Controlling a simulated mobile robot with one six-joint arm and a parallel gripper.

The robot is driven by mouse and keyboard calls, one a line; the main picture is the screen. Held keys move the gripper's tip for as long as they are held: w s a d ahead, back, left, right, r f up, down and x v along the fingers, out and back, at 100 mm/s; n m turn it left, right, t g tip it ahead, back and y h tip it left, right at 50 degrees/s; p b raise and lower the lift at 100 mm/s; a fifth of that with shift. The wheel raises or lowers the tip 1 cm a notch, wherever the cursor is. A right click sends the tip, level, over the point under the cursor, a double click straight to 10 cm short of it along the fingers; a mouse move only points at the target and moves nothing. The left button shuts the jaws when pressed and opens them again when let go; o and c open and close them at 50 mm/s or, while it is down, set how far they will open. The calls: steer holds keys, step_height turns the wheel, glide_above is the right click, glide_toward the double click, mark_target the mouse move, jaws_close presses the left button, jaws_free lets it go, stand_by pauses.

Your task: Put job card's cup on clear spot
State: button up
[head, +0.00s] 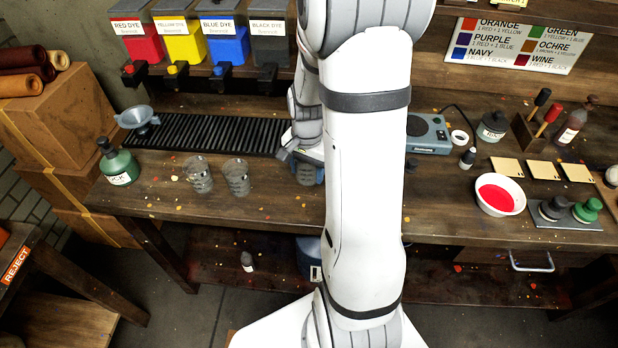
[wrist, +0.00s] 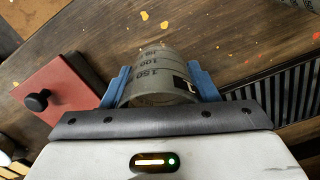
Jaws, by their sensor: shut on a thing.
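My gripper (wrist: 160,84) has its blue fingers shut on a grey see-through measuring cup (wrist: 155,66) with volume marks. In the head view the held cup (head: 309,173) is mostly hidden behind my arm, by the right end of the slatted rack. I cannot tell whether it touches the bench or what is in it. Two more clear cups, the left one (head: 199,176) and the right one (head: 236,178), stand upright on the bench left of my gripper. No job card can be made out for sure.
The workbench (head: 270,205) has bare wood around the two cups. The slatted rack (head: 215,133) lies under the dye dispensers (head: 185,40). A green bottle (head: 118,165) stands at the left. A bowl of red dye (head: 499,195) and pale tiles (head: 543,170) are at the right.

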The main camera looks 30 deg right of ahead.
mark_target(308, 190)
steer(key=shift+s+f, duration=0.1)
steer(key=shift+f, duration=2.25)
steer(key=shift+f, duration=0.15)
steer(key=o, duration=0.9)
steer(key=shift+o, duration=0.2)
